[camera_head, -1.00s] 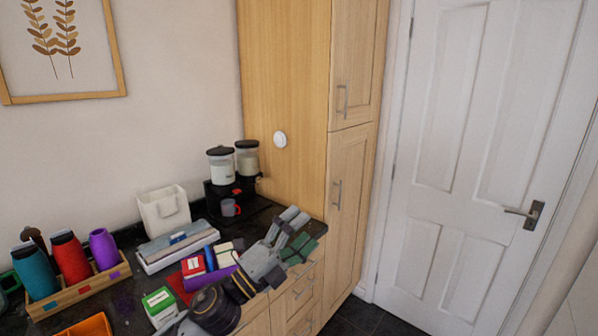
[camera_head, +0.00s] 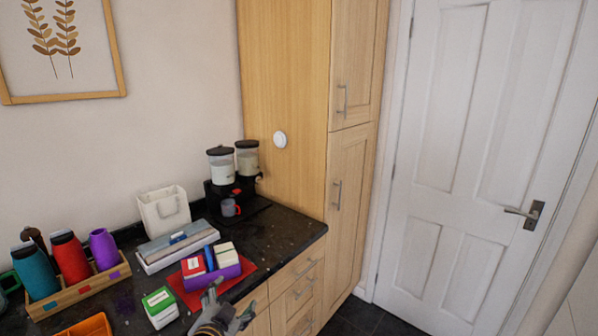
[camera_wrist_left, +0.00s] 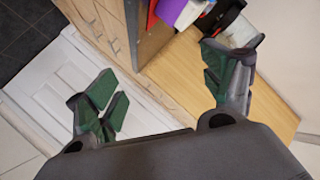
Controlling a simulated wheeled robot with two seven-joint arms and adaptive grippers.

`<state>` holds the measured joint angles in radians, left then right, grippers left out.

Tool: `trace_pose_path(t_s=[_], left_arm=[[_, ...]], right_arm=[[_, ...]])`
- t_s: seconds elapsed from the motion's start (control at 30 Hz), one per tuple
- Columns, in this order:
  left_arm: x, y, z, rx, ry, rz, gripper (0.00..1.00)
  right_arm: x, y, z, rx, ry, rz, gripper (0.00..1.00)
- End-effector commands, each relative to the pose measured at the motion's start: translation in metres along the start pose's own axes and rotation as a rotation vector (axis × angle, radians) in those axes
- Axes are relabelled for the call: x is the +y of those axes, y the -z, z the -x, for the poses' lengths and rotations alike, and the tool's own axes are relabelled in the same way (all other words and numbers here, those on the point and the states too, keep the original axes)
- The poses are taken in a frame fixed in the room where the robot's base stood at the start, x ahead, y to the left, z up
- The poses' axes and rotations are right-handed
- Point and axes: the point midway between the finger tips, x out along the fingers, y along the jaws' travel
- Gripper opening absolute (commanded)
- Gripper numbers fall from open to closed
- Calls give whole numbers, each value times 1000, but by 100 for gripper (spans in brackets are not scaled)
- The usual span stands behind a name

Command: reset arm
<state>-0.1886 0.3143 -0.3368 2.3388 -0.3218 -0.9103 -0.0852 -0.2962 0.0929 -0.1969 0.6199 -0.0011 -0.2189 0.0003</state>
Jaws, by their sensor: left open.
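My left gripper (camera_head: 226,312) shows low in the head view, just in front of the counter's front edge, below the purple holder. In the left wrist view its two green-padded fingers (camera_wrist_left: 165,93) stand wide apart with nothing between them. The lower part of the gripper and the arm behind it are cut off by the bottom of the head view. My right gripper shows in neither view.
On the dark counter (camera_head: 275,232) are a purple holder (camera_head: 222,277) with small boxes, a green-and-white box (camera_head: 160,307), a bottle rack (camera_head: 78,290), a white bin (camera_head: 165,214) and a black dispenser stand (camera_head: 215,200). The counter's right end is clear. A tall wooden cabinet (camera_head: 285,80) stands behind.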

Motion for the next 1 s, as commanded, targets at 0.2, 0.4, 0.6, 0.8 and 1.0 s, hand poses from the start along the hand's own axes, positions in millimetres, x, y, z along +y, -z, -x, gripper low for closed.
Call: trace_pose_path(t_s=[0.2,0.4,0.6,0.8,1.0], left_arm=[[26,-76,26,-263,-99,159,82],[54,-137,65,-501,-192,287,82],[74,-173,99,-663,-258,367,82],[87,-194,125,-770,-304,416,82],[97,-210,148,-858,-341,455,82]], right_arm=[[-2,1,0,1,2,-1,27],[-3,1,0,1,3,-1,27],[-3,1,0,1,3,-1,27],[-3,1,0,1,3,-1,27],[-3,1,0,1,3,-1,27]])
